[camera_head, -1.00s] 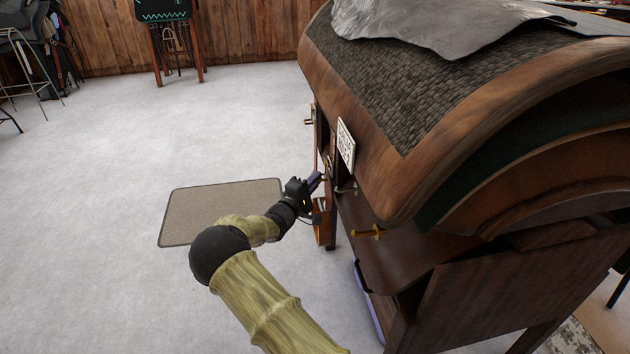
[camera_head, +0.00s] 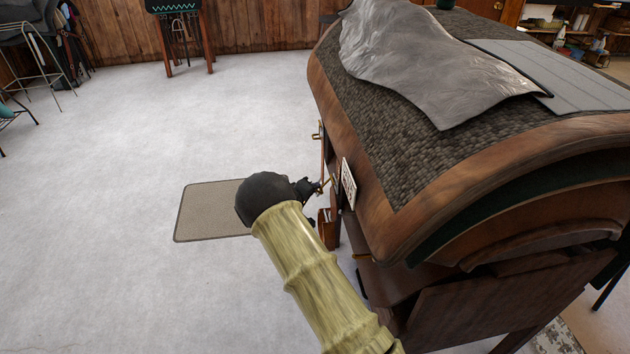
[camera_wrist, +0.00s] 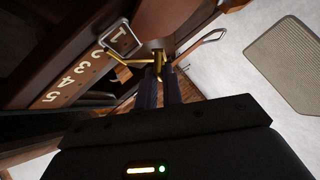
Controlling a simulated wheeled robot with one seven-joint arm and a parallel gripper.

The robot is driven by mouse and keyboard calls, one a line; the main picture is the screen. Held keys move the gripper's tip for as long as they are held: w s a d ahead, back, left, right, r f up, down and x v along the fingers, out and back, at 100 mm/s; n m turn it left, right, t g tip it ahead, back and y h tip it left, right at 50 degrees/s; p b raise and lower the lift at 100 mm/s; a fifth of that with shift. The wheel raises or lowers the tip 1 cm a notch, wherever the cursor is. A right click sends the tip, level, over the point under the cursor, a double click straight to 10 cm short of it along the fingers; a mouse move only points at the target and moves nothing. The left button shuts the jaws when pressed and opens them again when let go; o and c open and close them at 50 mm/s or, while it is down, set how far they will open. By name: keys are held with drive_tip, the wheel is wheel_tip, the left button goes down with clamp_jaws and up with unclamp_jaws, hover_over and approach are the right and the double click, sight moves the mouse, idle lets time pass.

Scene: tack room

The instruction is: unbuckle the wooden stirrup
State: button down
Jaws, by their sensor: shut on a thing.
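My gripper (camera_head: 320,186) is at the left face of the wooden saddle stand, beside the white number plate (camera_head: 348,184). In the wrist view my gripper (camera_wrist: 158,72) has its dark fingers shut on a thin brass prong (camera_wrist: 128,63), which reaches left to a silver buckle frame (camera_wrist: 118,38). A brown leather strap (camera_wrist: 170,14) runs just beyond the fingertips. The wooden stirrup (camera_head: 326,231) hangs below my gripper, partly hidden. Whether the strap still passes through the frame is unclear.
The saddle stand (camera_head: 400,185) fills the right side, with a grey cloth (camera_head: 430,65) on top. A brass peg (camera_head: 317,134) juts from it beyond my gripper. A mat (camera_head: 210,212) lies on the open pale floor at left.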

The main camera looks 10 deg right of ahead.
drive_tip(key=shift+d+r+m+g+y+p, duration=0.25)
drive_tip(key=shift+r+m+g+y+p, duration=0.15)
drive_tip(key=shift+r+m+y+p, duration=1)
drive_tip(key=shift+d+r+m+g+y+p, duration=0.2)
drive_tip(key=shift+r+m+g+y+p, duration=0.3)
drive_tip(key=shift+r+m+y, duration=1.3)
drive_tip(key=shift+f+n+y, duration=0.25)
drive_tip(key=shift+n+y, duration=0.35)
drive_tip(key=shift+n, duration=0.2)
drive_tip(key=c, duration=1.6)
unclamp_jaws()
drive_tip(key=shift+o, duration=0.2)
